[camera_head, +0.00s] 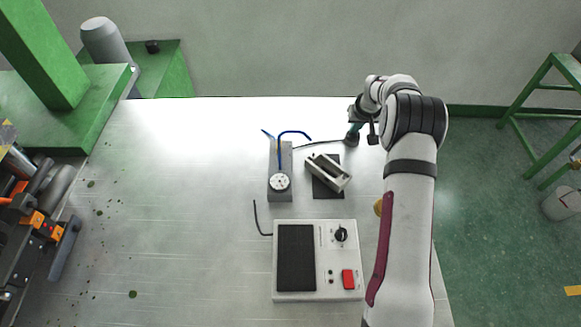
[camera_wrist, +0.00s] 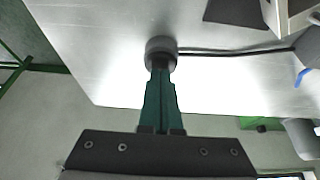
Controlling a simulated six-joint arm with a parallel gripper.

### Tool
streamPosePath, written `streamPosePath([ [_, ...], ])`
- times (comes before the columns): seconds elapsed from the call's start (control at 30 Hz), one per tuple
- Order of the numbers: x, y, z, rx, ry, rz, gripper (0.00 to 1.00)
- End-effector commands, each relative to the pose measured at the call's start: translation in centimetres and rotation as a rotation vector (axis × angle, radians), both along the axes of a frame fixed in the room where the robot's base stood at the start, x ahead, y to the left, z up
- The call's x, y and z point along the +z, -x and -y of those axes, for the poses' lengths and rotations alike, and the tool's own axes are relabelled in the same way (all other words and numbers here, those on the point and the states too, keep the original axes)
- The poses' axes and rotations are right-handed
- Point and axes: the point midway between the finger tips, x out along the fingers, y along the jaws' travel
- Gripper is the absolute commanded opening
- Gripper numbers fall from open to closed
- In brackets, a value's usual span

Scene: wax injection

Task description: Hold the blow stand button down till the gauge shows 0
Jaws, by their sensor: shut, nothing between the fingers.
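The blow stand button is a round dark grey puck (camera_wrist: 161,46) on the table in the wrist view, with a black cable running off to the right. It also shows in the head view (camera_head: 351,140), partly behind my gripper (camera_head: 355,128). In the wrist view the green fingers of my gripper (camera_wrist: 161,68) are shut together, with their tips over the puck and hiding its middle. I cannot tell whether the button is pressed down. The grey blow stand (camera_head: 275,160) with blue tubes stands left of it. Its round white gauge (camera_head: 280,182) is too small to read.
A metal mould block (camera_head: 328,172) rests tilted on a dark mat (camera_head: 326,189). A white control box (camera_head: 346,259) with a black pad and red switch sits at the front. Something yellow (camera_head: 378,207) lies beside my arm. The table's left half is mostly clear.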

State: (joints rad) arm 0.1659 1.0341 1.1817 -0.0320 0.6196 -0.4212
Motion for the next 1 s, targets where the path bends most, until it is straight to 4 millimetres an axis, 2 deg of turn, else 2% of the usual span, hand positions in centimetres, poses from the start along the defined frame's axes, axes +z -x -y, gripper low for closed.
streamPosePath([
  [0.33,0.2,0.0,0.0,0.0,0.0,-0.001,0.0],
  [0.73,4.5,0.0,0.0,0.0,0.0,0.002,0.0],
  [1.0,5.1,0.0,0.0,0.0,0.0,0.0,0.0],
])
